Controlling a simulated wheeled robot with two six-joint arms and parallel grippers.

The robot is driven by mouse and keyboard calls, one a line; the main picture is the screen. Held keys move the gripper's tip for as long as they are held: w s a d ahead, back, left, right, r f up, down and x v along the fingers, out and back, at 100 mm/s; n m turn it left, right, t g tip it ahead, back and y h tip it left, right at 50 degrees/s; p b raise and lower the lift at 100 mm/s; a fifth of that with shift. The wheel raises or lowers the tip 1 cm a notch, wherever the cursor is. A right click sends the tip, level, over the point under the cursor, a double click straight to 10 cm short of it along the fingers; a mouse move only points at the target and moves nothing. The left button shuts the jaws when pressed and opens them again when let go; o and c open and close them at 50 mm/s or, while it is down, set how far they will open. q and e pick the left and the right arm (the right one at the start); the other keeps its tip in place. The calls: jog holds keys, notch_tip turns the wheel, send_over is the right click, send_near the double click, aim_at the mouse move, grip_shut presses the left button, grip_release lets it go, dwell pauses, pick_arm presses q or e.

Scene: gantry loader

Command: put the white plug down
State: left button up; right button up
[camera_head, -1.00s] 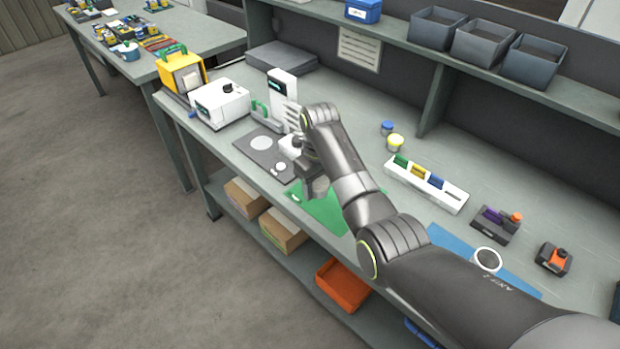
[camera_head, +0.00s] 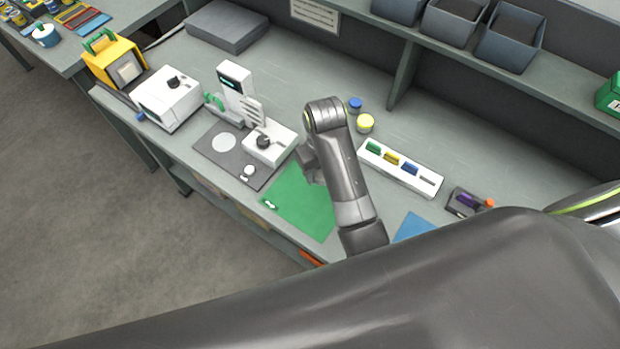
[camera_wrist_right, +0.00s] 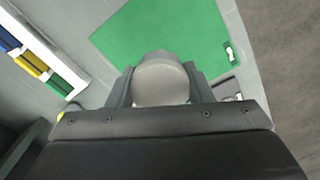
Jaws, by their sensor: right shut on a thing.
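A pale grey-white rounded piece, which I take to be the white plug (camera_wrist_right: 160,82), sits between the two fingers of my right gripper (camera_wrist_right: 160,92) in the right wrist view. The gripper is shut on it. Its lower part is hidden by the gripper body. In the head view my right gripper (camera_head: 310,168) is over the upper part of the green mat (camera_head: 298,205), and the plug is hidden there. The green mat also shows beyond the plug in the wrist view (camera_wrist_right: 205,45). I cannot tell how high the plug is. My left gripper is not in view.
A small white item (camera_head: 270,205) lies near the mat's left edge. A white device with a dark knob (camera_head: 268,147) stands left of the gripper on a dark plate (camera_head: 215,160). A white tray (camera_head: 425,184) with coloured blocks and a yellow-lidded jar (camera_head: 365,123) stand to the right.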

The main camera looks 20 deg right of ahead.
jog(key=p, duration=0.1)
send_over(320, 198)
notch_tip(320, 198, down, 5)
jog(key=shift+s, duration=0.1)
notch_tip(320, 198, down, 4)
jog(key=shift+f+p, duration=0.15)
jog(key=shift+p, duration=0.25)
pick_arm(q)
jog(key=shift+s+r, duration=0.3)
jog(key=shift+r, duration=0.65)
pick_arm(e)
jog(key=shift+f, duration=0.3)
jog(key=shift+f, duration=0.3)
jog(key=o, duration=1.1)
jog(key=shift+f, duration=0.1)
